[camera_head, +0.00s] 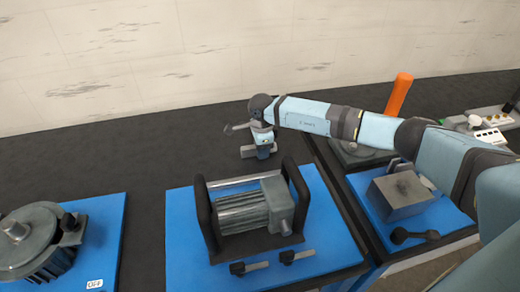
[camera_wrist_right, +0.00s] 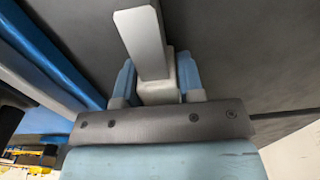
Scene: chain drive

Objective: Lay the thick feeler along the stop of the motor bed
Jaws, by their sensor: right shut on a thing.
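My right gripper (camera_head: 263,147) hangs above the dark bench behind the motor bed. In the right wrist view its two blue fingers (camera_wrist_right: 157,80) are shut on a light grey flat bar with a block-like base (camera_wrist_right: 142,40), which I take to be the thick feeler. The grey bar also shows in the head view (camera_head: 249,152), low by the fingers; whether it touches the bench I cannot tell. The motor bed (camera_head: 207,228) has black upright sides and holds a grey ribbed motor (camera_head: 243,212). A pale bar (camera_head: 232,182) runs along its back; whether this is the stop is unclear. My left gripper is not in view.
Two black-headed pins (camera_head: 250,267) lie on the blue mat (camera_head: 185,250) in front of the bed. A round grey machine (camera_head: 35,235) stands at left. A grey block (camera_head: 400,194) and an orange handle (camera_head: 398,95) are at right. Dark bench at back left is clear.

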